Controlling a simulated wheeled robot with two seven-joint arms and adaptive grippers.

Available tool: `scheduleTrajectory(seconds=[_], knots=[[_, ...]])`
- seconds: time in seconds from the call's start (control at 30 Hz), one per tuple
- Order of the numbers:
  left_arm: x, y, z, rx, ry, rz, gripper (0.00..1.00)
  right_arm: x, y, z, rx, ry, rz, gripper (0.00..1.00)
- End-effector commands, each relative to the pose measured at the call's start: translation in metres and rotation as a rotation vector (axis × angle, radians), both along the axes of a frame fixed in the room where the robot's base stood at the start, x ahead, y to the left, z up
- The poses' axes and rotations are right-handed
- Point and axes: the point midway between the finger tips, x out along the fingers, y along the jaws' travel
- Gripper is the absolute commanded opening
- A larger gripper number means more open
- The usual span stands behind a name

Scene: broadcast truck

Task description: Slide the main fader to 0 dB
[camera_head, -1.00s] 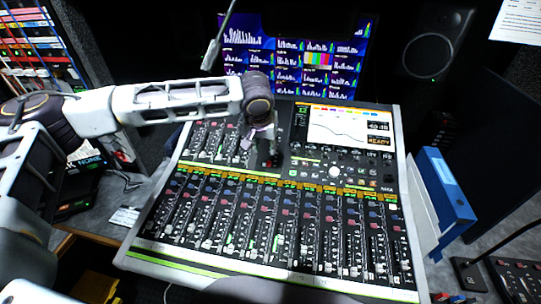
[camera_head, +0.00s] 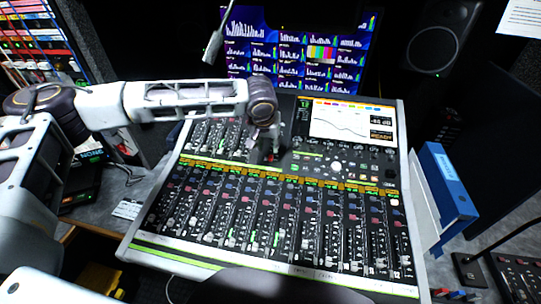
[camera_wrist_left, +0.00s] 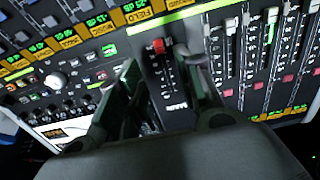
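The main fader (camera_wrist_left: 158,46) has a red cap and sits in a dark slot strip marked MAIN in the left wrist view. In the head view its red cap (camera_head: 268,156) is small, near the middle of the mixing console (camera_head: 160,247), and partly hidden by my gripper. My left gripper (camera_wrist_left: 162,68) points down at the fader strip, its fingers apart on either side of it. I cannot tell whether a finger touches the cap. My left gripper also shows in the head view (camera_head: 268,145). My right gripper is not in view.
The console screen (camera_head: 350,121) shows a curve and a dB readout too small to read surely. Channel faders (camera_head: 275,238) fill the front. A monitor (camera_head: 295,50) and a speaker (camera_head: 438,45) stand behind. A blue binder (camera_head: 447,183) stands at the right.

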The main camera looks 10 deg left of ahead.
Motion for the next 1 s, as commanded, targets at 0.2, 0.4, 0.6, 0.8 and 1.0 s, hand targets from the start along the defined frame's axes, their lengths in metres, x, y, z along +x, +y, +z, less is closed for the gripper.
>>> scheduleTrajectory(seconds=[0.2,0.4,0.6,0.8,1.0], knots=[[0.011,0.000,-0.028,0.001,0.001,-0.001,0.36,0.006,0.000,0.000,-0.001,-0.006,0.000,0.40],[0.021,0.000,-0.052,0.001,0.001,0.000,0.36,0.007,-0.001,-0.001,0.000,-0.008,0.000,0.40],[0.031,0.000,-0.075,0.001,0.001,-0.001,0.36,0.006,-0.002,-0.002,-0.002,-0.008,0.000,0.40],[0.037,0.000,-0.090,0.000,0.001,0.000,0.36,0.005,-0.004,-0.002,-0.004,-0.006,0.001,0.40],[0.039,0.000,-0.095,0.001,0.001,0.000,0.36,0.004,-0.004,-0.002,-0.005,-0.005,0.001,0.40]])
